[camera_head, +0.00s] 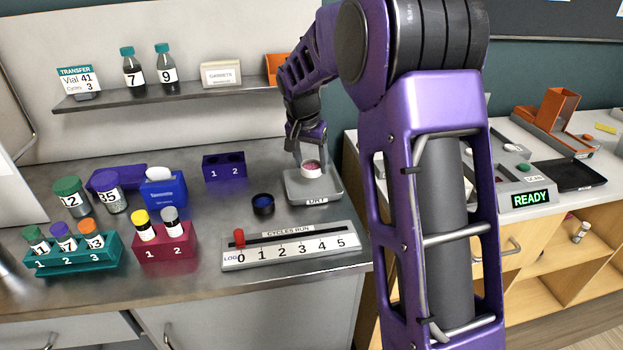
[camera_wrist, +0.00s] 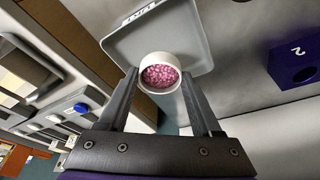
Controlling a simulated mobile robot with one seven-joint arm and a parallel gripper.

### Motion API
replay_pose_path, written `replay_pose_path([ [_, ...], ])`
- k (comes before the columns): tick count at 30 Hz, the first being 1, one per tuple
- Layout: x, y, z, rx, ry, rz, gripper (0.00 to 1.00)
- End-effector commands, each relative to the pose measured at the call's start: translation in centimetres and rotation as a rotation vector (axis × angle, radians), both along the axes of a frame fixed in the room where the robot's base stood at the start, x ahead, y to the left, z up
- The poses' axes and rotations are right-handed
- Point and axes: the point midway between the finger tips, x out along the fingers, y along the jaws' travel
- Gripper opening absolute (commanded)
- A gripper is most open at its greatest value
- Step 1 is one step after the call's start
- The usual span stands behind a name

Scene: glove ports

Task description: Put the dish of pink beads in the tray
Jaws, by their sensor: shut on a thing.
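The white dish of pink beads (camera_head: 311,168) is between the fingertips of my gripper (camera_head: 309,160), which is shut on it. In the wrist view the dish (camera_wrist: 160,74) is upright with pink beads filling it, and my gripper's fingers (camera_wrist: 160,88) hold its sides. In the wrist view the tray (camera_wrist: 122,44) shows empty beyond the dish. I cannot tell whether the dish touches the tray floor.
A dark blue dish (camera_head: 263,205) stands left of the tray, and a purple two-hole block (camera_head: 224,166) stands behind it. The white cycle-counter board (camera_head: 290,248) lies in front. A shelf (camera_head: 170,96) runs along the wall. The counter's right edge is close to the tray.

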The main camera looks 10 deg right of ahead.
Motion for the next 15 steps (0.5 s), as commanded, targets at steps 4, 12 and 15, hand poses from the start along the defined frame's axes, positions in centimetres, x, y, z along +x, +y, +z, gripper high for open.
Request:
replay_pose_path([
  [4, -0.1, 0.0, -2.5, 0.001, 0.006, -0.002, 0.13],
  [12, 0.0, 0.0, -4.5, 0.001, 0.001, 0.0, 0.13],
  [15, 0.0, 0.0, -4.5, 0.0, 0.001, 0.0, 0.13],
])
